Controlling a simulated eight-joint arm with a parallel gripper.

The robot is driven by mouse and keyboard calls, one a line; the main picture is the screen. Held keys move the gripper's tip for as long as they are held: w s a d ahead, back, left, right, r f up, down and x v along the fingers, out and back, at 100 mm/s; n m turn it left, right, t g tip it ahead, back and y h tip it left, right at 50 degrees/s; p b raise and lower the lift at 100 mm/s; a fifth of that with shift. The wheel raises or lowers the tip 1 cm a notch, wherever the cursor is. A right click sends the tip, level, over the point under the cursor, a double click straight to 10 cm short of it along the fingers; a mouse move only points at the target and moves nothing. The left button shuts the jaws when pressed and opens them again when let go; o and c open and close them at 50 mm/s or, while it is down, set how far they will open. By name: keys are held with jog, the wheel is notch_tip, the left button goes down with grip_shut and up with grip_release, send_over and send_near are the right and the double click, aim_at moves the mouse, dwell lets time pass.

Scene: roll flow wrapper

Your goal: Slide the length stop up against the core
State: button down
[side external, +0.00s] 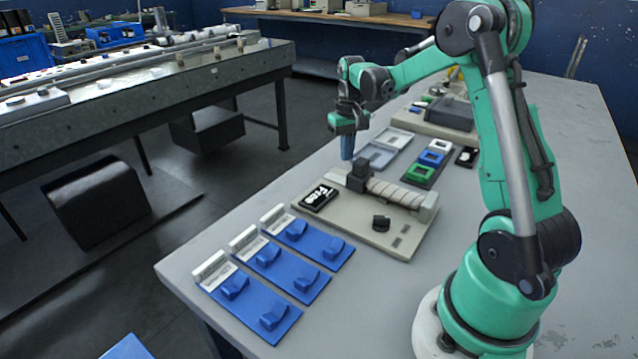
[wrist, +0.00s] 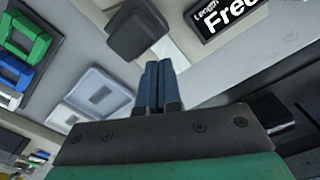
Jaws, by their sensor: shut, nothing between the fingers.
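The core appears to be the tan, banded roll (side external: 397,194) lying across the grey base plate (side external: 350,231) in the side view. A dark block (side external: 358,179), likely the length stop, stands upright at the roll's left end. I cannot tell whether the two touch. A similar dark block (wrist: 137,30) shows at the top of the wrist view. A black display (side external: 318,198) lies left of the block; in the wrist view (wrist: 228,14) it reads "Length" and "Free". My gripper (side external: 347,150) is shut and empty, pointing down, above and behind the block. Its blue fingers (wrist: 157,84) are together.
Blue fixtures (side external: 268,259) with white blocks stand at the table's front left. A black knob (side external: 381,223) sits on the plate before the roll. Pale trays (side external: 383,149) and a rack of coloured frames (side external: 430,160) lie behind. The right side of the table has bare room.

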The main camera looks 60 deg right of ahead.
jog(key=shift+r, duration=0.95)
jog(key=shift+r, duration=0.1)
jog(key=shift+r, duration=1.9)
jog(key=s+a+n+t, duration=0.3)
jog(key=a, duration=0.7)
jog(key=s+a+n+t, duration=0.3)
jog(key=a+t, duration=0.1)
jog(key=a, duration=0.7)
jog(key=shift+s+a+r, duration=0.2)
jog(key=shift+a+r, duration=0.1)
jog(key=shift+r, duration=0.1)
